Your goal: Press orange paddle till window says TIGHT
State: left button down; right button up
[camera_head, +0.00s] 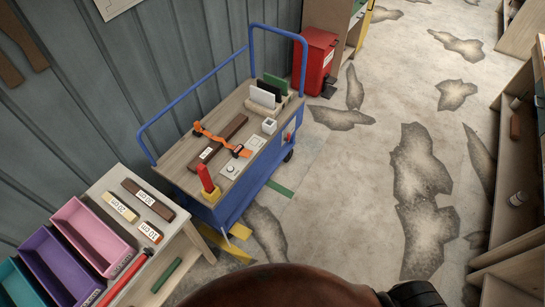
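An orange strap (215,137) crosses a dark brown bar (226,137) on the top of a blue-framed cart (183,158). A small orange piece with a dark part (239,151) sits at the strap's near end; I cannot tell if it is the paddle. A red upright handle (205,178) stands at the cart's near-left corner. A white plate with small round features (232,170) and a white box with a dark face (269,126) lie on the cart top. I cannot tell which is the window, and no wording is readable. Neither gripper can be made out.
A side table (112,183) at the left holds labelled blocks and pink, purple and teal trays. A red bin (316,60) stands behind the cart. Wooden shelves (515,240) line the right. The stained floor (360,180) between is open.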

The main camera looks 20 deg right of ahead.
aim_at(244, 152)
jog(key=z, duration=0.5)
jog(key=i, duration=0.9)
jog(key=u, duration=0.35)
jog(key=k, duration=0.5)
jog(key=u, duration=0.95)
jog(key=i, duration=0.55)
jog(key=z, duration=0.7)
